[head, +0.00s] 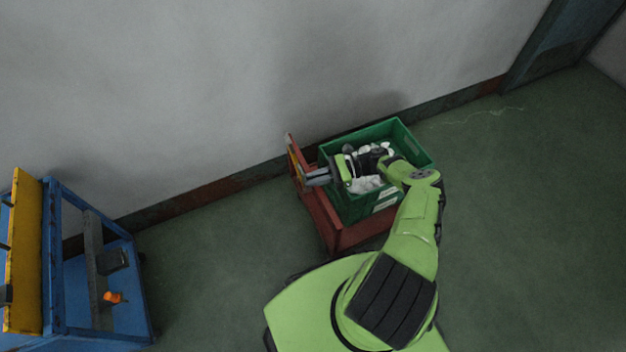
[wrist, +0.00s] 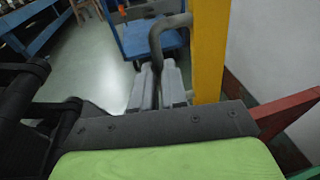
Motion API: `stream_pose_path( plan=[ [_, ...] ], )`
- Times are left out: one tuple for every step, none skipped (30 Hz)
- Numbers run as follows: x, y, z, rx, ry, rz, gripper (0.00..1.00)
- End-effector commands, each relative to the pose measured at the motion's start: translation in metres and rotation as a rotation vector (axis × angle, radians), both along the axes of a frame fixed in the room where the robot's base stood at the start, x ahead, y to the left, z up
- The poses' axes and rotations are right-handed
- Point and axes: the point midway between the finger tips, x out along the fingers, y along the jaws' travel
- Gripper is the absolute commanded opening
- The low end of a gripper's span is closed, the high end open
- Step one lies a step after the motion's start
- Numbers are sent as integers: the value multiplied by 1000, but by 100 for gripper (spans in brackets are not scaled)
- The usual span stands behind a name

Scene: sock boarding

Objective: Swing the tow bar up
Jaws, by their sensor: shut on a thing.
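In the head view the red cart (head: 345,238) stands against the wall with a green crate (head: 341,203) on it. My arm reaches over the crate, and my gripper (head: 316,177) is at the cart's left end. In the wrist view the grey fingers of my gripper (wrist: 158,88) are shut on a dark bent bar, which I take to be the tow bar (wrist: 156,42). The bar rises from between the fingers and bends right, to a yellow upright (wrist: 208,55). Its lower part is hidden by the fingers. In the head view the bar is too small to tell.
Pale bundled things (head: 366,183) lie in the crate. A blue cart (head: 56,262) with a yellow panel (head: 24,250) and a small orange object (head: 113,297) stands at the left. The grey wall (head: 180,100) runs close behind the red cart. Green floor (head: 215,250) lies clear between the carts.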

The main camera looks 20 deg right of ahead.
Motion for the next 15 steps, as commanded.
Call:
stream_pose_path(
  plan=[
    [0, -1, -2, 15, 2, -2, 0],
    [0, -2, -2, 23, 3, -2, 0],
    [0, -3, -2, 33, 2, -2, 0],
    [0, -4, -2, 40, 3, -2, 0],
    [0, -5, -2, 45, 3, -1, 0],
    [0, -5, -2, 51, 3, -1, 0],
    [0, -6, -2, 55, 4, -1, 0],
    [0, -6, -2, 58, 3, 0, 0],
    [0, -6, -2, 62, 3, 0, 0],
    [0, -6, -2, 64, 4, 0, 0],
    [0, -6, -2, 66, 4, 1, 0],
    [0, -6, -2, 67, 5, 1, 0],
    [0, -6, -2, 67, 5, 1, 0],
    [0, -6, -2, 67, 5, 1, 0],
    [0, -6, -2, 67, 5, 2, 0]
  ],
)
